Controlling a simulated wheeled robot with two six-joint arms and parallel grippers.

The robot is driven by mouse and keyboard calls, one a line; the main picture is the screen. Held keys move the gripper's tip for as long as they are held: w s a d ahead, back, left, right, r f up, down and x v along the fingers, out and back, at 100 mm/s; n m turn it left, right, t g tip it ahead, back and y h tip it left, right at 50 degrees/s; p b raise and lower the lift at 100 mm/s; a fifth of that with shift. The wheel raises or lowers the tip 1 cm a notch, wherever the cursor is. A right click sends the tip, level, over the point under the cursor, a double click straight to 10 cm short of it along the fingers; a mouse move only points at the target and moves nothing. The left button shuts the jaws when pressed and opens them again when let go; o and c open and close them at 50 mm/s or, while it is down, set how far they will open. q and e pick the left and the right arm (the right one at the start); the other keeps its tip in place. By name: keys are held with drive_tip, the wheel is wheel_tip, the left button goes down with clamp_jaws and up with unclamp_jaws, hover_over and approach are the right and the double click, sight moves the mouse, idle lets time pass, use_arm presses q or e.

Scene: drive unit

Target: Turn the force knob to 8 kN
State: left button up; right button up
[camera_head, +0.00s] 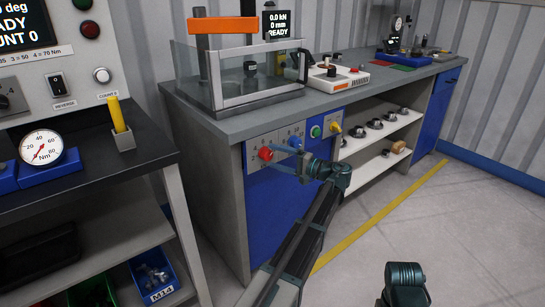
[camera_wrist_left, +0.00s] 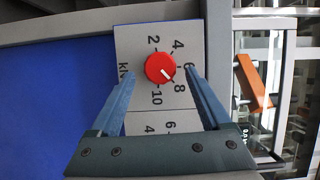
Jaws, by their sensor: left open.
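The red force knob (camera_head: 265,154) is on the front panel of the grey bench, and in the left wrist view it (camera_wrist_left: 157,66) sits on a plate with a kN scale (camera_wrist_left: 130,45) from 2 to 10. Its white mark points down-right, toward the 8. My left gripper (camera_head: 284,162) is in front of the panel. In the left wrist view its open fingers (camera_wrist_left: 160,72) lie on either side of the knob, with a gap on each side. My right gripper is not in view; part of my right arm shows at the bottom right.
A blue knob (camera_head: 295,142) is just right of the red one, then a green button (camera_head: 315,131) and a yellow knob (camera_head: 336,127). A display (camera_head: 277,24) above reads 0.0 kN, 0 mm, READY. A torque station (camera_head: 36,172) stands at left. The right floor is clear.

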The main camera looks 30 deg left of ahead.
use_arm(q)
drive_tip(key=d, duration=1.1)
drive_tip(key=shift+d, duration=0.35)
drive_tip(key=s+d+f+m+t+h, duration=0.1)
drive_tip(key=s+d+f+h, duration=0.3)
drive_tip(key=s+f, duration=0.3)
drive_tip(key=s+d+f+m+h, duration=0.1)
drive_tip(key=s+d+f+h, duration=0.3)
drive_tip(key=s+f, duration=0.3)
drive_tip(key=s+d+f+m+g+h, duration=0.1)
drive_tip(key=s+d+f+h, duration=0.3)
drive_tip(key=s+d, duration=0.35)
drive_tip(key=s+d+f+m+h, duration=0.1)
drive_tip(key=s+d+f+h, duration=0.35)
drive_tip(key=s+d, duration=0.3)
wheel_tip(320, 180, up, 34)
drive_tip(key=p, duration=3.2)
drive_tip(key=shift+w+f+p, duration=0.2)
drive_tip(key=shift+w+p, duration=0.1)
drive_tip(key=shift+p, duration=0.05)
